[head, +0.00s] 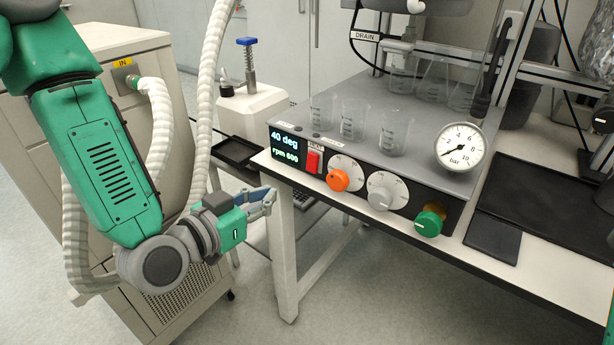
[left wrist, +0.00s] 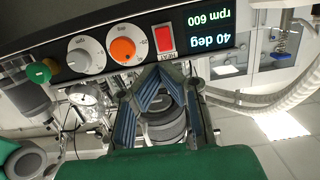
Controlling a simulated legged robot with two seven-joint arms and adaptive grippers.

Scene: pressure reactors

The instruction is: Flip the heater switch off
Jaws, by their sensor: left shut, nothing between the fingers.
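The heater switch is a red rectangular rocker (head: 313,161) labelled HEAT on the reactor's black front panel, between the display (head: 286,146) and the orange knob (head: 338,180). It also shows upside down in the left wrist view as a red switch (left wrist: 165,38). The display reads 40 deg and rpm 600. My left gripper (head: 268,201) is shut and empty, below and to the left of the switch and apart from it. In the left wrist view its blue fingers (left wrist: 160,78) sit just below the switch in the picture. My right gripper is not in view.
A grey knob (head: 385,190) and a green knob (head: 430,219) sit right of the orange one. Glass beakers (head: 355,120) stand on the reactor's top, near a pressure gauge (head: 460,147). The table's front edge (head: 400,235) runs below the panel. A beige cabinet (head: 120,45) stands left.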

